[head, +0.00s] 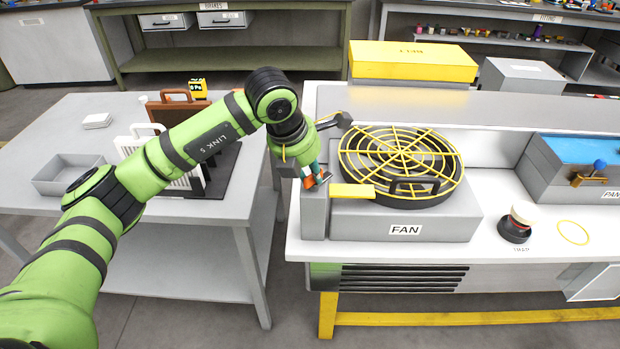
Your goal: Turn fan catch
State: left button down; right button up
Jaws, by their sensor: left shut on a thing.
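A flat yellow bar (352,191) lies at the fan unit's left front. My left gripper (317,181) is at the left end of the fan unit, above a grey block. It is shut on the small orange catch (309,182), which is mostly hidden by the fingers. My right gripper is not in view.
A yellow box (412,61) stands behind the fan. To the right are a black and white knob (517,222), a yellow ring (573,232) and a blue-topped box (578,150). The left table (200,208) holds a grey tray (68,174) and upright panels, beneath my left arm.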

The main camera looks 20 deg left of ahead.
pick_arm(q)
jog(key=n+y+b, duration=0.1)
jog(key=n, duration=0.1)
jog(key=n+b, duration=0.2)
jog(key=shift+s+d+f+y, duration=0.1)
jog(key=shift+f+y, duration=0.1)
jog(key=shift+y, duration=0.2)
jog(key=shift+d+r+n+y+b, duration=0.15)
jog(key=shift+n+y+b, duration=0.45)
jog(key=shift+n+b, duration=0.95)
jog(key=shift+s+n+p, duration=0.1)
jog(key=shift+n+p, duration=0.25)
jog(key=shift+n, duration=0.2)
jog(key=c, duration=1.1)
grip_release()
jog(key=shift+c, duration=0.2)
jog(key=v, duration=1.2)
